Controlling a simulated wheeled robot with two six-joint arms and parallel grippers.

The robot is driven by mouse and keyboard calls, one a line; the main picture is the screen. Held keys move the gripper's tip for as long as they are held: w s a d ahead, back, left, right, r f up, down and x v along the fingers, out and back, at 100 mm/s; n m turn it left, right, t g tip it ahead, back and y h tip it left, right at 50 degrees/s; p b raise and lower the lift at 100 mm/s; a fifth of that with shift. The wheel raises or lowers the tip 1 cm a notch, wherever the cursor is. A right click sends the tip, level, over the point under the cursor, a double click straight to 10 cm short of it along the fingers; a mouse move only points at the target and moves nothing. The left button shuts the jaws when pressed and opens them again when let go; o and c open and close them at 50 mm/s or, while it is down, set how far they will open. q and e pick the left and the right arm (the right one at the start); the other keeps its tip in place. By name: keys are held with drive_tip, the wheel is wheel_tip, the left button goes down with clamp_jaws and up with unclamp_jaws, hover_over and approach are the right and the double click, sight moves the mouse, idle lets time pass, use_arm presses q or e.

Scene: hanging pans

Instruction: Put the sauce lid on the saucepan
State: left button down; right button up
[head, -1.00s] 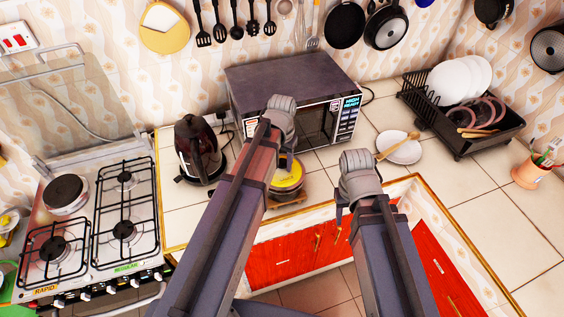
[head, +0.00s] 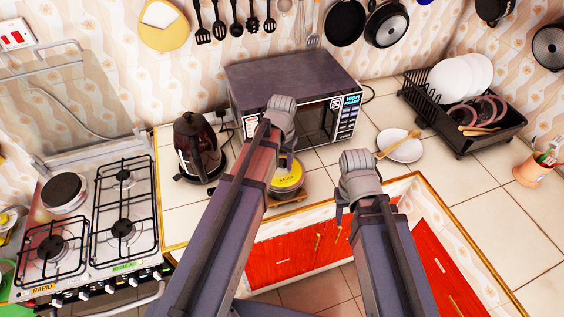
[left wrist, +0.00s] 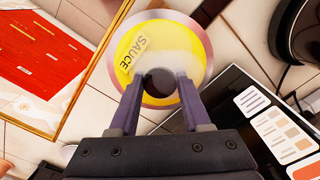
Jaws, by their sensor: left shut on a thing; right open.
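The sauce lid is a yellow disc with a pale metal rim, a dark knob and the word SAUCE; it shows in the head view (head: 289,182) in front of the microwave and in the left wrist view (left wrist: 134,62). My left gripper (head: 284,160) is above the lid, its fingers (left wrist: 160,84) shut on the knob. My arm partly hides the lid in the head view. My right gripper (head: 345,204) is open and empty, to the right of the lid near the counter's front edge. I cannot clearly make out the saucepan.
The microwave (head: 290,80) stands behind the lid, with a dark kettle (head: 197,148) to its left. A stove (head: 125,215) is at the left. A plate with a wooden spoon (head: 402,150) and a dish rack (head: 470,125) are to the right. The right-hand counter is mostly clear.

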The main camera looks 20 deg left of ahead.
sight(282, 163)
use_arm(q)
drive_tip(key=shift+f+b, duration=0.4)
drive_tip(key=shift+f, duration=0.05)
idle(0.5)
drive_tip(key=shift+c, duration=1.4)
unclamp_jaws()
drive_tip(key=shift+r, duration=0.15)
wheel_tip(282, 163, up, 8)
drive_tip(key=p, duration=0.8)
drive_tip(key=shift+f, duration=0.2)
wheel_tip(282, 163, up, 6)
drive_tip(key=p, duration=0.5)
drive_tip(key=shift+p, duration=0.4)
